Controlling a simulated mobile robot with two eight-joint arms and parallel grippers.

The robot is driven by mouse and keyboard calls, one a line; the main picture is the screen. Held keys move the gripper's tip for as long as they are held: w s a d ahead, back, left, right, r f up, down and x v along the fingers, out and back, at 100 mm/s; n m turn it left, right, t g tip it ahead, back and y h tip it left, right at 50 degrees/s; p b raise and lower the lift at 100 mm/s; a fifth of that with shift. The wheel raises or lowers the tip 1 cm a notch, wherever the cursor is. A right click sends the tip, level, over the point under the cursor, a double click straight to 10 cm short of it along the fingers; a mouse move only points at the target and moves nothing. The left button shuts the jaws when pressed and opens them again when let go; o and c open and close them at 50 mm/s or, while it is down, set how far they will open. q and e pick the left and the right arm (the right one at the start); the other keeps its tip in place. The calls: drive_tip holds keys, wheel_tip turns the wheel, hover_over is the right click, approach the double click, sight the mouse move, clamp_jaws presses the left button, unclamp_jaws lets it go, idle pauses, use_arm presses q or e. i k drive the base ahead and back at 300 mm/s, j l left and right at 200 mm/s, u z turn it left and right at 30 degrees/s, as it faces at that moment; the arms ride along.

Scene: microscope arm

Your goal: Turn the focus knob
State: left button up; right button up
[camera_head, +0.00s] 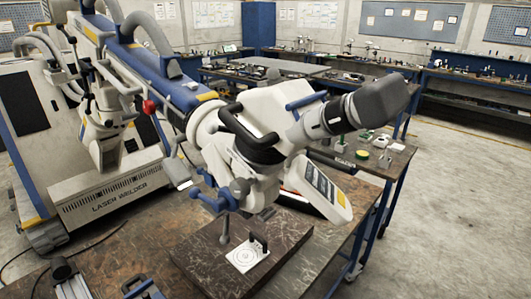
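A white microscope head (262,128) hangs on a thick blue and white arm (150,62) over the workbench. Its dark grey eyepiece end (368,103) points to the upper right. A grey round knob (239,186) sits low on the head, and a blue handle-like part (212,203) is beside it. I cannot tell for certain which part is the focus knob. Neither of my grippers can be made out in this view, and nothing is seen touching the microscope.
A dark stone-like slab (205,262) lies on the brown workbench under the head, with a white marked plate (247,256) on it. A laser welder cabinet (105,195) stands at left. Dark and blue fixtures (143,290) show at the bottom left. Open floor lies at right.

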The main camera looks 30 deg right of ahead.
sight(240, 188)
drive_tip(key=l+z, duration=0.8)
drive_tip(key=l, duration=0.1)
